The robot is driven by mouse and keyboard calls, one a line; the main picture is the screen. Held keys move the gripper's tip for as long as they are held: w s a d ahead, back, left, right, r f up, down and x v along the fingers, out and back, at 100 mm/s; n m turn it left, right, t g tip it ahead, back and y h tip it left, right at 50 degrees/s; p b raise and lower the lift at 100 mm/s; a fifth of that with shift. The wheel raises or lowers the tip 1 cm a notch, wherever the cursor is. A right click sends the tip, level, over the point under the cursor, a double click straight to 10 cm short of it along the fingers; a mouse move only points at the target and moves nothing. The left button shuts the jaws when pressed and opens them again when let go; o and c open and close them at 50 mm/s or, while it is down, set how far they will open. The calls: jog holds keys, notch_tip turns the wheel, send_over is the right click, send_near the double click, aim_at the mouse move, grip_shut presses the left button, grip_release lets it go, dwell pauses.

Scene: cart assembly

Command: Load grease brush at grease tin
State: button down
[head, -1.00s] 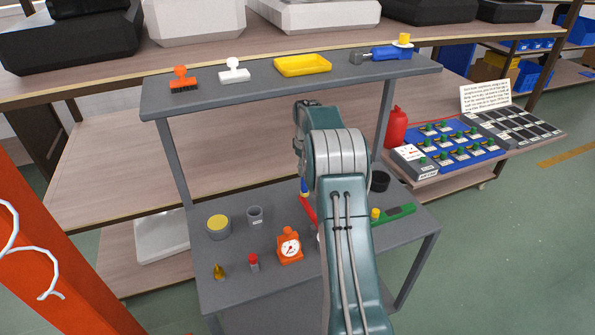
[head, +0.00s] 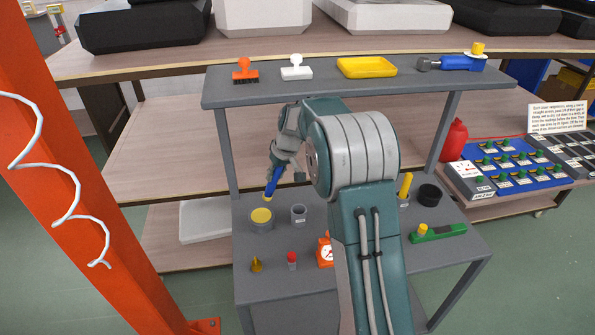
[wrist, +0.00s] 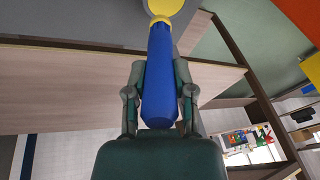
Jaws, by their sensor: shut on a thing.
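The grease tin (head: 261,225) is a short grey can with a yellow top, standing on the cart's lower shelf at the left. My gripper (head: 274,172) is shut on the blue handle of the grease brush (head: 269,188), above the tin. The brush points down, with its lower end at the far rim of the tin. In the wrist view the blue handle (wrist: 159,75) lies between the two fingers of my gripper (wrist: 159,100). The yellow tin top (wrist: 165,6) shows beyond the brush. The bristles are not clear, and I cannot tell whether they touch the grease.
A grey cup (head: 298,215) stands just right of the tin. A brass cone (head: 256,265), a red-capped bottle (head: 291,261) and an orange gauge (head: 325,250) are nearer. The upper shelf (head: 320,88) overhangs behind. An orange post (head: 85,190) stands at the left.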

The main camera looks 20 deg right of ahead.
notch_tip(320, 180, down, 6)
jog(key=a, duration=0.2)
jog(key=shift+a+r, duration=0.2)
jog(key=shift+a, duration=0.1)
dwell(0.4)
jog(key=shift+f, duration=0.5)
dwell(1.6)
notch_tip(320, 180, up, 7)
dwell(0.9)
dwell(0.6)
